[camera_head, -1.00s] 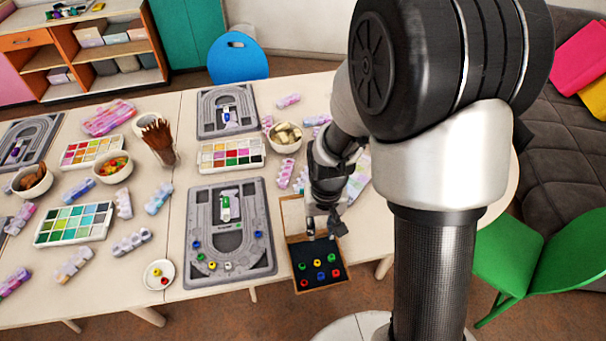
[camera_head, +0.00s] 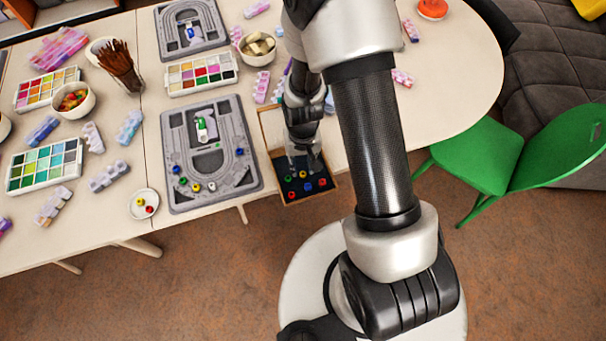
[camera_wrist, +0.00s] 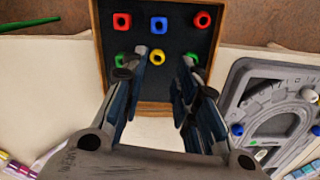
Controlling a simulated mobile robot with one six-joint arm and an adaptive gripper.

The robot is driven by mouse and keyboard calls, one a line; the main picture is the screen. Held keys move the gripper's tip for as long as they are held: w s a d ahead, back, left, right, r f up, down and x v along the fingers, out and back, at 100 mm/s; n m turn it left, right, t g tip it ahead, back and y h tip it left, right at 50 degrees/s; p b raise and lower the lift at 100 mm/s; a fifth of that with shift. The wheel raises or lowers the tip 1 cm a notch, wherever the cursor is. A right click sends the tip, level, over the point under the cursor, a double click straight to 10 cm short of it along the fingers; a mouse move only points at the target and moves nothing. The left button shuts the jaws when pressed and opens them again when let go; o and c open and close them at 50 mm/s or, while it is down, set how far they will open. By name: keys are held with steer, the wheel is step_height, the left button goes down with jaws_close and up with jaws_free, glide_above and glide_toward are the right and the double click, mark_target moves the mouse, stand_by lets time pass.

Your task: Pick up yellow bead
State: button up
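The yellow bead (camera_wrist: 157,58) lies in the dark tray of an open wooden box (camera_wrist: 98,30), in the row nearer my gripper. My gripper (camera_wrist: 165,60) is open and empty, its fingertips to the left and right of the yellow bead in the wrist view. Whether the fingertips are level with the bead is unclear. Another green bead (camera_wrist: 191,58) is by the right finger. In the head view my gripper (camera_head: 304,166) is over the box (camera_head: 310,197).
The box's far row holds a red bead (camera_wrist: 122,20), a blue bead (camera_wrist: 160,24) and another red bead (camera_wrist: 202,20). A grey bead board (camera_head: 170,150) lies left of the box. A saucer (camera_head: 135,211) holds yellow and red beads. A green chair (camera_head: 470,155) stands right.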

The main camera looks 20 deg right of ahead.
mark_target(303, 172)
step_height(303, 172, down, 5)
steer(key=shift+d+f+b, duration=0.1)
steer(key=shift+d+b, duration=0.05)
steer(key=shift+b, duration=1.05)
steer(key=shift+c, duration=0.4)
steer(key=c, duration=0.4)
